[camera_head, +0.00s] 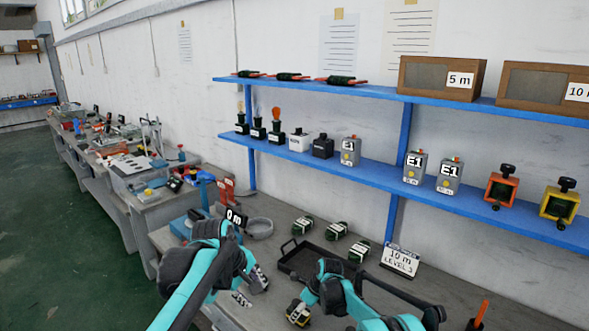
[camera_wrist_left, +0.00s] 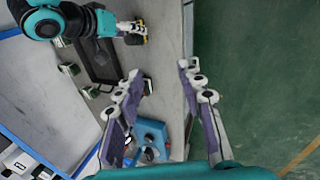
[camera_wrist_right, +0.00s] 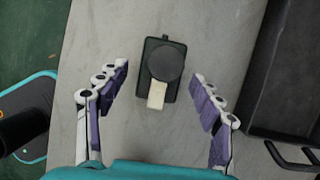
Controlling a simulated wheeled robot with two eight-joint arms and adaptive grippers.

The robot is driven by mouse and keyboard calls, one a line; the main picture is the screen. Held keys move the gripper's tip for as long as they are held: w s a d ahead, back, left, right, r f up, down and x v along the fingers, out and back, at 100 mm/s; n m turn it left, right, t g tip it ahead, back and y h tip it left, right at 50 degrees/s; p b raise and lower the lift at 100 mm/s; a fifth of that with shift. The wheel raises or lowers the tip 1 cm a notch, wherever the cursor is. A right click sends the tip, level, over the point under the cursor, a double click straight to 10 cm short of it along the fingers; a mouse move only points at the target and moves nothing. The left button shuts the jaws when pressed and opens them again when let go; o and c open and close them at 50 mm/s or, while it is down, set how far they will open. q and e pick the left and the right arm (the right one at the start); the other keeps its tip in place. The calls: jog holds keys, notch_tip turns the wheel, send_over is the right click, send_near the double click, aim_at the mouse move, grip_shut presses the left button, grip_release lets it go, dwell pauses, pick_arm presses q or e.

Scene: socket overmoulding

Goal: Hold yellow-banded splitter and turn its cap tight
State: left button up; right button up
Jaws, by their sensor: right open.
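The splitter (camera_head: 298,314) stands at the bench's front edge in the head view, with yellow low on its body. From above, the right wrist view shows a dark box (camera_wrist_right: 152,92) with a round dark cap (camera_wrist_right: 166,62) and a cream tab at one side; no yellow band shows there. My right gripper (camera_wrist_right: 162,74) is open, its fingers on either side of this box, apart from it. In the left wrist view a yellow part (camera_wrist_left: 136,40) shows beside the right gripper. My left gripper (camera_wrist_left: 160,77) is open and empty, left of the splitter in the head view (camera_head: 257,280).
A black tray (camera_head: 297,264) lies close behind the splitter; its rim (camera_wrist_right: 262,70) is right of my right gripper. A blue device (camera_wrist_left: 150,135) stands near my left gripper. Shelves (camera_head: 300,155) hold splitters and boxes above.

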jog(key=s+d+r+n+t, duration=0.1)
jog(key=s+d+r+n, duration=0.3)
jog(key=r, duration=0.6)
jog(key=s+d+r+n, duration=0.2)
jog(key=s+d+r, duration=0.2)
jog(key=s+r, duration=0.4)
jog(key=s+d+r+n+t+h, duration=0.1)
jog(key=s+d+r+n+h, duration=0.15)
jog(key=s+r+n, duration=0.45)
pick_arm(q)
jog(key=s+a+f+m+t, duration=0.1)
jog(key=s+a+f+m, duration=0.1)
jog(key=s, duration=0.5)
jog(key=s+a+f+m+t+y, duration=0.1)
jog(key=s+a+f+m, duration=0.1)
jog(key=s+m, duration=0.3)
jog(key=s+a+f+m+t+y, duration=0.1)
jog(key=s+f+m, duration=0.3)
jog(key=s, duration=0.6)
jog(key=shift+a, duration=0.55)
pick_arm(e)
jog(key=s+d+f+n+t, duration=0.1)
jog(key=s+d+f+n, duration=0.2)
jog(key=s+n, duration=0.3)
jog(key=s+d+f+n+t+h, duration=0.1)
jog(key=s+d+f+n, duration=0.2)
jog(key=s, duration=1.1)
jog(key=n, duration=0.3)
jog(key=shift+f+t, duration=0.25)
jog(key=shift+t, duration=0.05)
